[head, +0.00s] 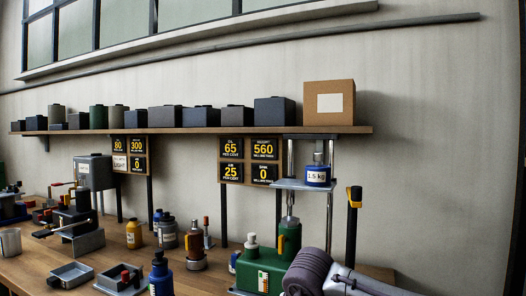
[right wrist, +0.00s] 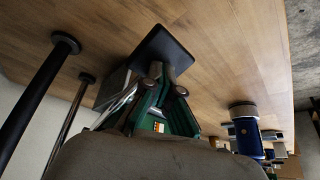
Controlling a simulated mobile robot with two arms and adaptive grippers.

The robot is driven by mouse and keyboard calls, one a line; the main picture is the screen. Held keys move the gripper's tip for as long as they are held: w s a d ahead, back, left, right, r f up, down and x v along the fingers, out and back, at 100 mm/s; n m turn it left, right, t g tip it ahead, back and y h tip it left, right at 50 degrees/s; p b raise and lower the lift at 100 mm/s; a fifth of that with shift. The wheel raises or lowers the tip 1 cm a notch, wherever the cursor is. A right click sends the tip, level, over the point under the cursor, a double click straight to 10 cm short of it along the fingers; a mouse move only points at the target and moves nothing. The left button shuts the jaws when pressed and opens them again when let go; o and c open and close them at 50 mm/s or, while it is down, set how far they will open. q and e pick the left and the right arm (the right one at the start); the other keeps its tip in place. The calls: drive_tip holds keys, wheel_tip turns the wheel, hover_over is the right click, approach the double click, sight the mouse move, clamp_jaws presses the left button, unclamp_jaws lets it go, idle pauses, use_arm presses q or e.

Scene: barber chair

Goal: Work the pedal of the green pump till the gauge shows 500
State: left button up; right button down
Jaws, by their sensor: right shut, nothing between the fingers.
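The green pump (head: 267,266) stands on the bench at the lower right of the head view, with a pale knob and a green cylinder on top. On the gauge board above, a yellow display (head: 263,148) reads 560; others there read 65, 25 and apparently 0. My right gripper (head: 305,274) is shut and empty at the pump's right in the head view; whether it touches the pump is unclear. My left gripper is out of view.
A plate (head: 302,185) on posts beside the pump bears a 1.5 kg weight (head: 317,174). A black lever with a yellow grip (head: 354,205) stands upright to the right. Bottles and trays crowd the bench left of the pump. A shelf (head: 200,131) of boxes runs above.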

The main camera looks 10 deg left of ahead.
drive_tip(key=shift+d+f+b, duration=0.1)
drive_tip(key=shift+f+b, duration=0.25)
drive_tip(key=shift+f, duration=0.6)
drive_tip(key=shift+w+d+f+b, duration=0.1)
drive_tip(key=shift+w+f+b, duration=0.25)
drive_tip(key=shift+f, duration=0.25)
drive_tip(key=shift+r, duration=0.25)
idle(0.7)
drive_tip(key=shift+s+r+p, duration=0.1)
drive_tip(key=shift+r+p, duration=0.25)
wheel_tip(320, 180, up, 9)
drive_tip(key=s+p, duration=0.1)
drive_tip(key=p, duration=0.4)
drive_tip(key=shift+s+a+r, duration=0.15)
drive_tip(key=shift+s+a, duration=0.05)
drive_tip(key=shift+a, duration=0.2)
